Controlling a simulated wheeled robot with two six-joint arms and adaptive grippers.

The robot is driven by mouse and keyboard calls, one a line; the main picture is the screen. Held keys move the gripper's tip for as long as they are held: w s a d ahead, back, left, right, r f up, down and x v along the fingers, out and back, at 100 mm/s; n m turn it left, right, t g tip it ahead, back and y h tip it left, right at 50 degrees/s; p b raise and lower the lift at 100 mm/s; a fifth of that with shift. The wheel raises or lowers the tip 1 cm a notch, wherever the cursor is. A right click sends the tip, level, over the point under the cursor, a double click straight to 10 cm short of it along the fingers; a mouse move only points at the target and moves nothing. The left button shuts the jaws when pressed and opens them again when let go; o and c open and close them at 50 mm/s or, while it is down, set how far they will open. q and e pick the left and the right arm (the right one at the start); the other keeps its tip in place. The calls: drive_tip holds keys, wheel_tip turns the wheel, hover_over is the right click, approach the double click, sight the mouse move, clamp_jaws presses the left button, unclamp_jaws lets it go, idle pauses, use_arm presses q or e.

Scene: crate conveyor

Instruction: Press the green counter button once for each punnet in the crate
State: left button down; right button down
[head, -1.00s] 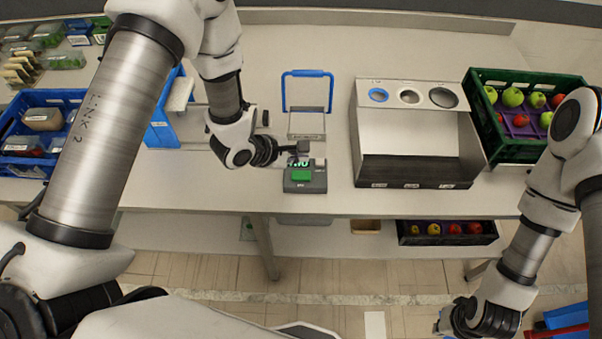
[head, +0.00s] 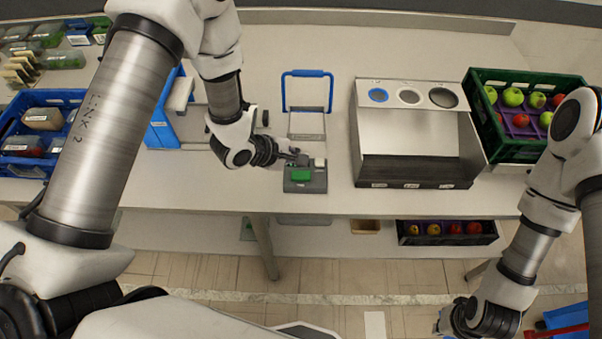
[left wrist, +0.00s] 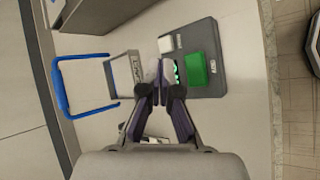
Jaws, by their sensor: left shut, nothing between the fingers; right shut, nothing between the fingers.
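The green button (head: 301,174) sits on the front of a dark grey counter box (head: 318,183) near the table's front edge. In the left wrist view the button (left wrist: 195,70) is unpressed by any finger, just right of the fingertips. My left gripper (head: 294,156) is shut and empty, its tips over the counter's display behind the button, hiding most of its green digits. A blue crate (head: 62,96) at the far left holds punnets, one with a beige top; my left arm hides part of it. My right gripper (head: 448,320) is shut and empty, low at the right, away from the table.
A blue-handled metal frame (head: 306,73) stands right behind the counter. A metal bin with three holes (head: 415,170) stands to its right. A green crate (head: 478,112) of apples is at the right. Small punnets (head: 65,61) lie at the back left.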

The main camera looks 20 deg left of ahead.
use_arm(q)
drive_tip(key=m, duration=0.6)
drive_tip(key=shift+s+f, duration=0.15)
drive_tip(key=shift+s, duration=0.1)
drive_tip(key=m, duration=0.3)
drive_tip(key=shift+s+f, duration=0.1)
drive_tip(key=shift+s, duration=0.1)
drive_tip(key=m, duration=0.6)
drive_tip(key=shift+s+m+g, duration=0.25)
drive_tip(key=shift+m+g, duration=0.05)
drive_tip(key=m, duration=0.3)
drive_tip(key=shift+s, duration=0.1)
drive_tip(key=r+m+b, duration=0.1)
drive_tip(key=m, duration=0.3)
drive_tip(key=w+r+m+b, duration=0.1)
drive_tip(key=r+m, duration=0.1)
drive_tip(key=m, duration=0.3)
drive_tip(key=r+m+b, duration=0.1)
drive_tip(key=m, duration=0.4)
drive_tip(key=shift+w+r, duration=0.2)
drive_tip(key=shift+w, duration=0.1)
drive_tip(key=shift+f, duration=0.15)
